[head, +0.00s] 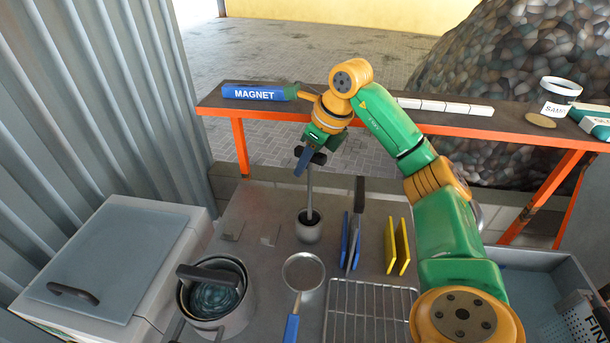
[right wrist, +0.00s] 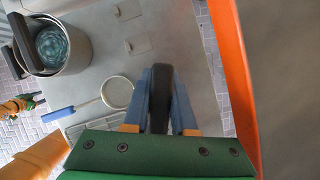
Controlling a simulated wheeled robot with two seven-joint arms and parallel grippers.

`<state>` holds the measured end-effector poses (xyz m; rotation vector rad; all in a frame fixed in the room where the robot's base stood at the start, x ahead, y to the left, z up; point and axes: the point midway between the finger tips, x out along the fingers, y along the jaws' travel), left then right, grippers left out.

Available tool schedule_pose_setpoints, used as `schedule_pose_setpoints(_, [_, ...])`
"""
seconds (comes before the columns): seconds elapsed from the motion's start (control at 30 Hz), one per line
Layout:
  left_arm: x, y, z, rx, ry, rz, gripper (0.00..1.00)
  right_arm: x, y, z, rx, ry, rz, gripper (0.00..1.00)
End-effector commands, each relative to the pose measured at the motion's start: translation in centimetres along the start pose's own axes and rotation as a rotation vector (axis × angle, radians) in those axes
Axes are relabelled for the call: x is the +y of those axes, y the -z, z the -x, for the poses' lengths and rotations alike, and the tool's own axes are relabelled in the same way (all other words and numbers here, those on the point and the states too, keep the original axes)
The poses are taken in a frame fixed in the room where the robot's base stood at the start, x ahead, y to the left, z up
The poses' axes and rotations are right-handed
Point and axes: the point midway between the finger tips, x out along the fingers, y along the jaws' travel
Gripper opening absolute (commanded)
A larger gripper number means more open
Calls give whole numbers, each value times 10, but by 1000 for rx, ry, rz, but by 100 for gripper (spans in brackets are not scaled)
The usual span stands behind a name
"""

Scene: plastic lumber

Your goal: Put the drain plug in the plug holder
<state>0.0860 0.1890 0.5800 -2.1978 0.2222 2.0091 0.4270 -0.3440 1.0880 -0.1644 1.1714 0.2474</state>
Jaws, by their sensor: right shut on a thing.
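The drain plug (head: 310,183) is a thin grey rod with a black crossbar handle. My right gripper (head: 303,160) is shut on the black handle, which also shows between the blue fingers in the right wrist view (right wrist: 160,98). The rod hangs about upright below the gripper. The plug holder (head: 309,232) is a small round grey cup with a dark opening. The rod's lower end meets this opening in the head view; its depth inside is hidden.
A pot (head: 218,300) stands left of the holder and a round strainer (head: 303,272) in front. Blue (head: 345,240) and yellow (head: 391,246) boards stand upright to the right, near a wire rack (head: 368,312). The orange-legged shelf (head: 505,121) runs behind.

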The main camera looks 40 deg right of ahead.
Motion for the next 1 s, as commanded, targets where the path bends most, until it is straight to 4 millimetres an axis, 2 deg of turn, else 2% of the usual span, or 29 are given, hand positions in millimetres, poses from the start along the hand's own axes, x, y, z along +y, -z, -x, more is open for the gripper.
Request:
schedule_pose_setpoints(0.1, [0, 0, -4, 1, 0, 0, 60, 0, 11, -22, 7, 0, 0, 0])
schedule_pose_setpoints(0.2, [0, 0, -5, 1, 0, 0, 60, 0, 15, -34, 2, -1, 1, 0])
schedule_pose_setpoints(0.53, [0, 0, -7, 2, 0, 0, 60, 0, 16, -38, 0, 0, 1, 0])
schedule_pose_setpoints(0.57, [0, 0, -6, 2, 0, 0, 60, 0, 16, -37, 0, -1, 1, 33])
schedule_pose_setpoints(0.63, [0, 0, -6, 2, 0, 0, 60, 0, 15, -36, 0, -1, 1, 51])
schedule_pose_setpoints(0.67, [0, 0, -6, 2, 0, 0, 60, 0, 15, -36, 0, -1, 1, 55])
schedule_pose_setpoints(1.0, [0, 1, -4, 2, 0, 0, 60, 0, 14, -31, -1, 0, 1, 55])
